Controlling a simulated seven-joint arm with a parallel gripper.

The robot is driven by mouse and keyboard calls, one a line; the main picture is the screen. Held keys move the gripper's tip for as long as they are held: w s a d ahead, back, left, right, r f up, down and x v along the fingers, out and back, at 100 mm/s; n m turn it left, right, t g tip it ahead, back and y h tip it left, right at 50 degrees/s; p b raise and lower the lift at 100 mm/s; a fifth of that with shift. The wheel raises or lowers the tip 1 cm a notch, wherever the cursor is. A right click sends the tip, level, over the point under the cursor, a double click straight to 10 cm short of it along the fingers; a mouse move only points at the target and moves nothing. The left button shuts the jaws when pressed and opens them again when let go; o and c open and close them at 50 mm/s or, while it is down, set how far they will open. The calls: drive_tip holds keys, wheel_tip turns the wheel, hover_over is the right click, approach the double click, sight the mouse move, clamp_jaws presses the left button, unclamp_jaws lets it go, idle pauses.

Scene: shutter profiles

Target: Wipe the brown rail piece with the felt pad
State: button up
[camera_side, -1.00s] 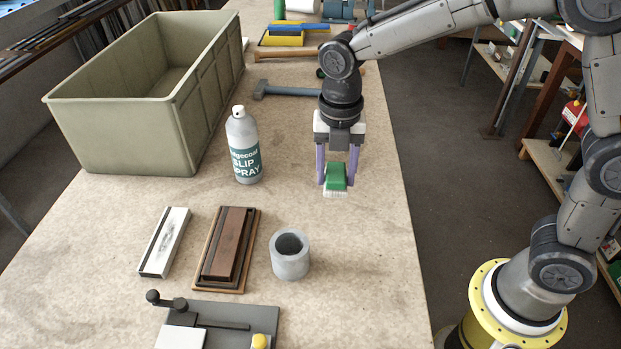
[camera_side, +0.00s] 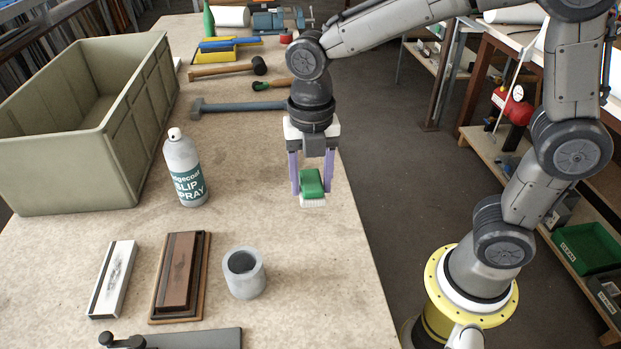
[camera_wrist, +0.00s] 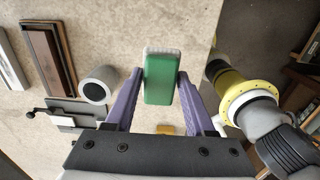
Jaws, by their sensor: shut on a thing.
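The brown rail piece (camera_side: 179,271) lies on a darker brown-edged base at the front left of the bench in the side view. It also shows at the left of the wrist view (camera_wrist: 46,58). My gripper (camera_side: 312,187) is above the bench, to the right of and farther back than the rail piece. Its purple fingers are shut on the felt pad (camera_side: 312,184), a green block with a pale underside. The pad also shows between the fingers in the wrist view (camera_wrist: 163,79). The pad is apart from the rail piece.
A grey cylinder (camera_side: 244,285) stands just right of the rail piece. A white strip with dark marks (camera_side: 115,276) lies to its left. A spray bottle (camera_side: 183,172) and large olive crate (camera_side: 150,115) stand behind. A grey fixture (camera_side: 200,339) lies in front.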

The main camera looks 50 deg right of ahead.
drive_tip(key=shift+c, duration=0.5)
drive_tip(key=shift+r+m, duration=0.25)
drive_tip(key=shift+m, duration=0.05)
drive_tip(key=w+a+r+m, duration=0.1)
drive_tip(key=w+a+r, duration=0.25)
drive_tip(key=w, duration=0.25)
drive_tip(key=n, duration=0.2)
hover_over(175, 297)
wheel_tip(175, 297, down, 6)
drive_tip(key=shift+d+f, duration=0.1)
drive_tip(key=shift+f, duration=3.1)
drive_tip(key=shift+w+d+f, duration=0.2)
drive_tip(key=shift+w+f, duration=0.1)
drive_tip(key=shift+f, duration=0.4)
drive_tip(key=shift+w+d, duration=3.2)
drive_tip(key=shift+d, duration=0.05)
drive_tip(key=shift+s+a, duration=3.5)
drive_tip(key=shift+a, duration=0.05)
wheel_tip(175, 297, up, 8)
drive_tip(key=shift+w, duration=0.1)
